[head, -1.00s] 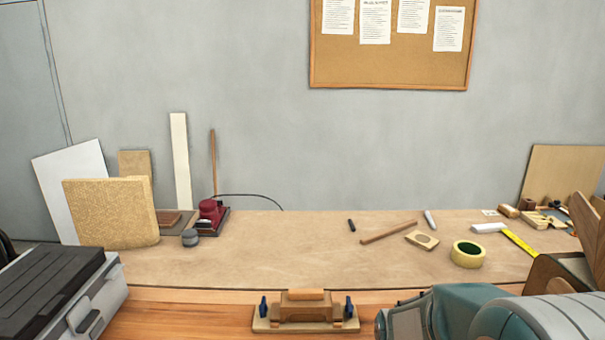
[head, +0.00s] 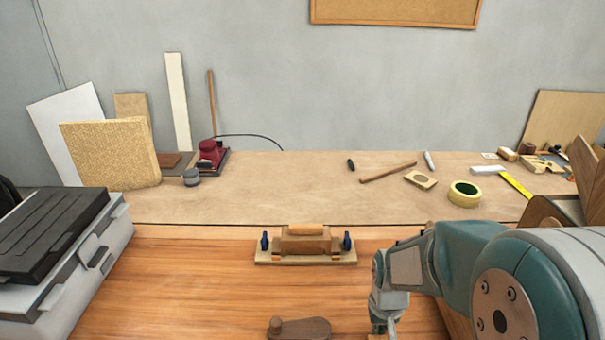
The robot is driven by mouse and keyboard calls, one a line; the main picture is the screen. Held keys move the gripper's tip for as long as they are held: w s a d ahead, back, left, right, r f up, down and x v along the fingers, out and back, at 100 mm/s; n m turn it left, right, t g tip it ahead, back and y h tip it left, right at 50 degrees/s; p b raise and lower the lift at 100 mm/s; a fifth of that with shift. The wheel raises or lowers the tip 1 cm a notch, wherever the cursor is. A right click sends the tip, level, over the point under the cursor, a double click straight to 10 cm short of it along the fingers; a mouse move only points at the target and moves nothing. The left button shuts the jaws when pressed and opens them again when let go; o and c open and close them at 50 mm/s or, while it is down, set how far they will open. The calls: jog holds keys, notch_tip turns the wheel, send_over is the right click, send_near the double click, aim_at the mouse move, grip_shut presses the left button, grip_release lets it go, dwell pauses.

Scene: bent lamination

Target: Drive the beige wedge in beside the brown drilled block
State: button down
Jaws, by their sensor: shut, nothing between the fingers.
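A light wooden fixture (head: 306,259) stands on the near bench with a blue-handled clamp at each end. A brown block (head: 304,244) sits between the clamps, with a paler strip (head: 306,230) along its top. Small orange-brown pieces show low at its ends. I cannot make out drilled holes, and I cannot tell which piece is the beige wedge. My gripper (head: 388,327) is at the bottom edge, right of and nearer than the fixture, apart from it. It is shut and empty; its fingertips are cut off by the frame.
A dark brown rounded wooden object (head: 300,328) lies at the bottom edge, left of my gripper. A grey toolbox (head: 75,270) stands at left. Yellow tape (head: 464,193), a dowel (head: 388,172) and a sander (head: 211,154) lie farther back. Bench between toolbox and fixture is clear.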

jog(key=shift+s+a+f, duration=0.1)
jog(key=shift+s+a, duration=0.05)
jog(key=shift+s, duration=0.95)
jog(key=shift+s+a, duration=0.1)
jog(key=shift+s, duration=0.95)
dwell(1.9)
jog(key=shift+w, duration=0.8)
jog(key=shift+w+r, duration=0.1)
jog(key=shift+r, duration=3.5)
